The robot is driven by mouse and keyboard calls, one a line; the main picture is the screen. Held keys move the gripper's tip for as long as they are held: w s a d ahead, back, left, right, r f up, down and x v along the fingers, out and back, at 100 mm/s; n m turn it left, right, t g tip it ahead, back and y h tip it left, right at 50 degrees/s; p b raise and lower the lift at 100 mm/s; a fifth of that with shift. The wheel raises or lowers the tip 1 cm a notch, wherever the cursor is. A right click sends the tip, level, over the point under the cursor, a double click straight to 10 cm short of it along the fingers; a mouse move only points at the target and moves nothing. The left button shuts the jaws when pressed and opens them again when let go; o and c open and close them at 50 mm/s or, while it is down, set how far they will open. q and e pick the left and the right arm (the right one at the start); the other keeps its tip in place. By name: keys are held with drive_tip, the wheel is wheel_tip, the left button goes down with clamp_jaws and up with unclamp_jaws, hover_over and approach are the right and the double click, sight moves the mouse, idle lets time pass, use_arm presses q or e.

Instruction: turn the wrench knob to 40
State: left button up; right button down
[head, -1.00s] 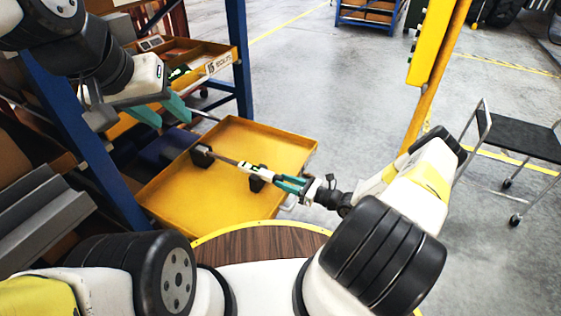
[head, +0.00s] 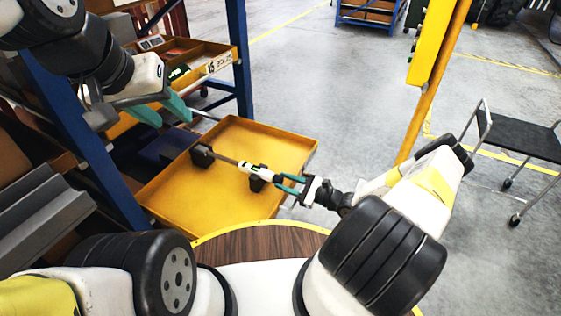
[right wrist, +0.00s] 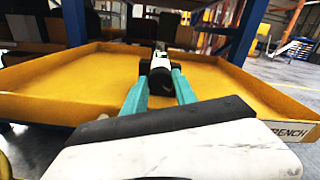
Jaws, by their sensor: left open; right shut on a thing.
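The wrench (head: 229,160) lies along the yellow tray (head: 180,205), held up by two black supports. Its white body (head: 257,170) carries a green mark, and its dark knob end points to my right gripper. My right gripper (head: 283,184) has its teal fingers around that end. In the right wrist view, the dark knob (right wrist: 160,75) sits between the two fingers (right wrist: 161,88), and the white body (right wrist: 161,59) shows beyond it. I cannot read any scale on the wrench. My left gripper (head: 168,110) is open and empty, above and left of the tray.
The tray has a raised rim and a label reading "WRENCH" (right wrist: 291,132) on its front. A blue rack post (head: 240,60) stands behind it, with another yellow bin (head: 215,53) at the back left. A yellow post (head: 430,90) and a dark cart (head: 525,130) stand to the right.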

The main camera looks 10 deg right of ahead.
drive_tip(key=c, duration=1)
unclamp_jaws()
drive_tip(key=v, duration=0.7)
drive_tip(key=shift+s+d, duration=0.2)
drive_tip(key=shift+d, duration=0.15)
